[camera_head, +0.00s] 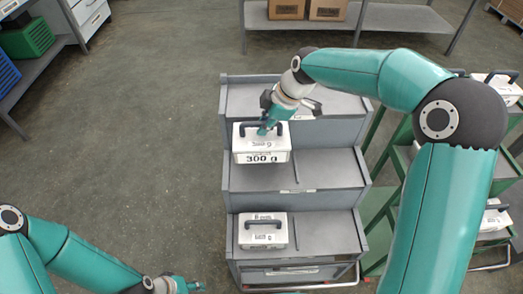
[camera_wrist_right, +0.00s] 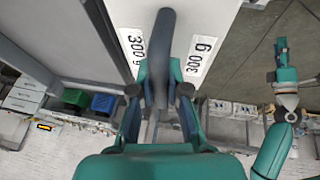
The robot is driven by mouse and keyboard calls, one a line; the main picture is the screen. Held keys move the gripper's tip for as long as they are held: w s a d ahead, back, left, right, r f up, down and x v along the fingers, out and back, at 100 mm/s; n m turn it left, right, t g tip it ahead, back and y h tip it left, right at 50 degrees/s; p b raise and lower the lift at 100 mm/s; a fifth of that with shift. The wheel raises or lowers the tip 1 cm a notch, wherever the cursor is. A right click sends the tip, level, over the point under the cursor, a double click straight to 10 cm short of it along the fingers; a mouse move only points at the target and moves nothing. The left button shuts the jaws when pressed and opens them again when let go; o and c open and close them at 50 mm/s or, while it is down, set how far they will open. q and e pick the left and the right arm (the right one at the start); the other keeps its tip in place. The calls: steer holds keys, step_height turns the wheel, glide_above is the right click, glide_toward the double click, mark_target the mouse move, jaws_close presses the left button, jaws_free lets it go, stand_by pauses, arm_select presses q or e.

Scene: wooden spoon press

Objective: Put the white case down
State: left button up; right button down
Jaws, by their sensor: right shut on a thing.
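My right gripper (camera_head: 268,127) is shut on the dark handle of a white case (camera_head: 243,142) marked 300 g. The case hangs upright over the left part of the middle step of a grey stepped stand (camera_head: 325,170); I cannot tell whether its base touches that step. In the right wrist view, the fingers of my right gripper (camera_wrist_right: 160,92) close on the handle, and the white case (camera_wrist_right: 215,22) shows its 300 g labels. My left gripper (camera_head: 188,287) is low at the bottom edge, away from the stand; its jaws are too small to judge.
A second white case (camera_head: 263,236) sits on the lowest step, left side. The top step (camera_head: 240,98) and the right of the middle step look clear. A green rack (camera_head: 400,160) with more white cases stands at the right. Open floor (camera_head: 130,130) lies left.

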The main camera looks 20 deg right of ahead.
mark_target(274, 138)
step_height(274, 138, down, 10)
steer(key=shift+r, duration=0.15)
steer(key=c, duration=1.2)
jaws_free()
steer(key=v, duration=1.2)
steer(key=shift+s, duration=0.1)
